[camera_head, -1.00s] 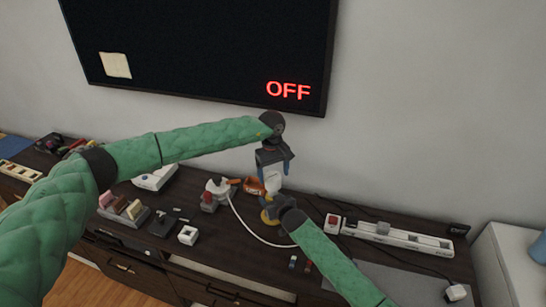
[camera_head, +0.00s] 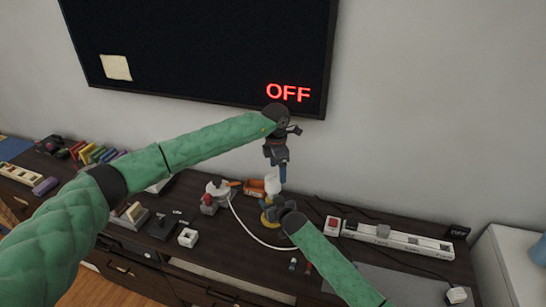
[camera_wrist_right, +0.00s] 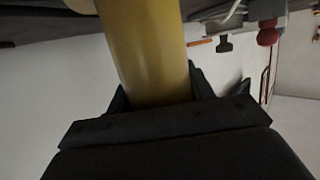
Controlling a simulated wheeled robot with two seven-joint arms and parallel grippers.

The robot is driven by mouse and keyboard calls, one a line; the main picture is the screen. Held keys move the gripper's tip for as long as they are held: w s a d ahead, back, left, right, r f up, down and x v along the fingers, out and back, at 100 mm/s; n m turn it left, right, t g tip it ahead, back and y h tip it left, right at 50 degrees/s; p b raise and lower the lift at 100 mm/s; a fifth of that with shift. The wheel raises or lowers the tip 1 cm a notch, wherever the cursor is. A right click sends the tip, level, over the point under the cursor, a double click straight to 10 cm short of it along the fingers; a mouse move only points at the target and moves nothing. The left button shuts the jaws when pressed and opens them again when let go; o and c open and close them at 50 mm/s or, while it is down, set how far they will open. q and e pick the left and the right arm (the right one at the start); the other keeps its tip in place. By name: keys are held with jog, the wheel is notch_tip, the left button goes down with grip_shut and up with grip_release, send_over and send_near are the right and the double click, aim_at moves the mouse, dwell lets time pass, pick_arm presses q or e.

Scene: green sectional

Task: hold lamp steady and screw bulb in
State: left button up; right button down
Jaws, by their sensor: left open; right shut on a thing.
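The lamp stands on the dark cabinet, with a yellow base (camera_head: 266,219) partly hidden by my right gripper. Its yellow stem (camera_wrist_right: 147,50) fills the middle of the right wrist view. My right gripper (camera_head: 272,212) is shut on the lamp low down, and the jaws sit around the stem in the wrist view. The white bulb (camera_head: 272,184) stands at the lamp's top; whether it is fully seated cannot be told. My left gripper (camera_head: 281,178) is open, just above and to the right of the bulb, and holds nothing.
A white power strip (camera_head: 398,239) lies to the right on the cabinet (camera_head: 225,262). A white cord (camera_head: 245,228) curves left of the lamp. A dark TV (camera_head: 200,50) hangs above.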

pick_arm(q)
jog(key=n, duration=0.4)
jog(key=shift+d+r, duration=0.1)
jog(key=shift+r, duration=0.25)
jog(key=n, duration=0.4)
jog(key=shift+r, duration=0.35)
jog(key=n, duration=0.6)
jog(key=shift+r, duration=0.4)
jog(key=n, duration=0.4)
jog(key=shift+r, duration=0.3)
jog(key=n, duration=0.4)
jog(key=shift+a+r+n, duration=0.2)
jog(key=shift+r+n, duration=0.1)
jog(key=n, duration=0.4)
jog(key=shift+a+r, duration=0.2)
jog(key=shift+r, duration=0.05)
jog(key=n, duration=0.4)
jog(key=shift+a+r, duration=0.25)
jog(key=n, duration=0.4)
jog(key=shift+a+r, duration=0.25)
